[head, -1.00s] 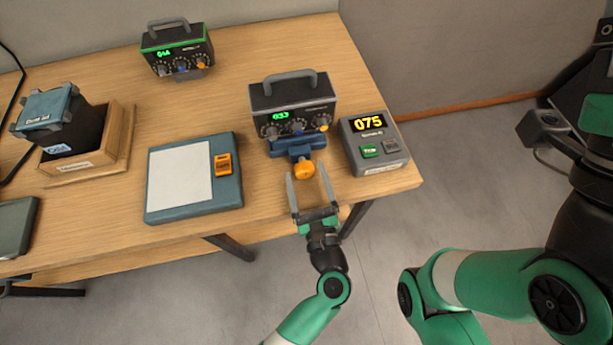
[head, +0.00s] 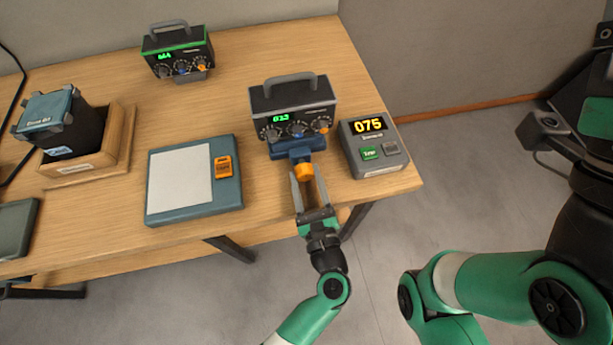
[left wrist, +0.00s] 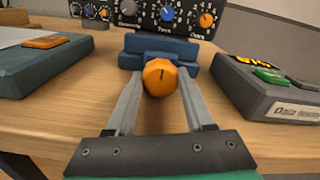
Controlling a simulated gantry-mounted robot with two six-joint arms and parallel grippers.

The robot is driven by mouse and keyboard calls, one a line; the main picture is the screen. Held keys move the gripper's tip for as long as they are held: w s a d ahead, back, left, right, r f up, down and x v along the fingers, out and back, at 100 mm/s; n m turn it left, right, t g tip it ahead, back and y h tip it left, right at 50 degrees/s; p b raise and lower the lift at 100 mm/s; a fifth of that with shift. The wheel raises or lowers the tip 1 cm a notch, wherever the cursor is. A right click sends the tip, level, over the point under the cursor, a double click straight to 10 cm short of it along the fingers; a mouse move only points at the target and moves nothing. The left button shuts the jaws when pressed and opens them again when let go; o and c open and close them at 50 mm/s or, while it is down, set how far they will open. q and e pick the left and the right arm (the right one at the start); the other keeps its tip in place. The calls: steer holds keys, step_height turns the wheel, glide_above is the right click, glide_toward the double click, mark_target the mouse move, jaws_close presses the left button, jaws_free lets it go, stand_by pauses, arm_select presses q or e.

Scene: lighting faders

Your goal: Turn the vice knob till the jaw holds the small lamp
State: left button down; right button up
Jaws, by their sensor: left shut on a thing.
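The orange vice knob (head: 304,172) sits at the front of the blue vice (head: 291,149), near the table's front edge. In the left wrist view the knob (left wrist: 160,77) is faceted, with a dark line on its face pointing roughly up. My left gripper (head: 305,178) is shut on the knob, one finger on each side. The blue vice jaws (left wrist: 158,52) show behind the knob. I cannot make out a small lamp in the jaws. My right gripper is not in view.
A black fader box (head: 293,105) stands right behind the vice. A grey display box reading 075 (head: 375,146) is close on the right. A blue-grey pad (head: 232,188) lies to the left. Another control box (head: 178,50) stands at the back.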

arm_select(q)
steer(key=m+p, duration=0.2)
steer(key=m, duration=0.1)
steer(key=shift+r+m, duration=0.1)
steer(key=shift+m, duration=0.2)
steer(key=shift+m+p, duration=0.9)
steer(key=shift+m, duration=0.6)
steer(key=shift+c, duration=1.4)
jaws_free()
steer(key=shift+s+d, duration=0.1)
